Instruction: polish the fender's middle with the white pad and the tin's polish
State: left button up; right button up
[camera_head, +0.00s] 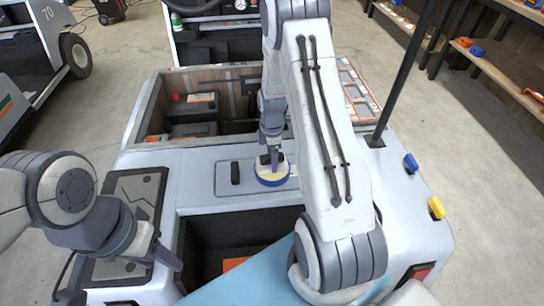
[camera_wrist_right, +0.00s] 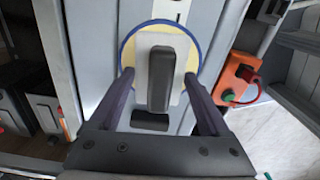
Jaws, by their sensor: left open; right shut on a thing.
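The white pad (camera_wrist_right: 142,72) with its black handle (camera_wrist_right: 160,78) is between the fingers of my right gripper (camera_wrist_right: 160,82). The right gripper is shut on it, and it shows small in the head view (camera_head: 271,158). The round blue-rimmed tin of yellow polish (camera_head: 272,180) is directly below the pad on the grey panel; it also shows in the right wrist view (camera_wrist_right: 128,55). I cannot tell whether the pad touches the polish. My left gripper (camera_head: 122,277) is open and empty at lower left. A light blue curved panel (camera_head: 235,287) at the bottom may be the fender; my right arm partly covers it.
A dark handle (camera_head: 235,173) stands left of the tin. An open bay (camera_head: 192,245) lies in front, and an open compartment (camera_head: 150,105) behind holds dark boxes. A black post (camera_head: 405,75) rises at right. Blue (camera_head: 411,163) and yellow (camera_head: 436,208) pieces sit at the right edge.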

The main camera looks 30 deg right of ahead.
jog(key=shift+f+b, duration=0.3)
jog(key=shift+f, duration=0.2)
dwell(0.8)
jog(key=shift+f, duration=0.1)
dwell(1.1)
notch_tip(320, 180, up, 7)
jog(key=p, duration=0.6)
dwell(0.3)
dwell(0.6)
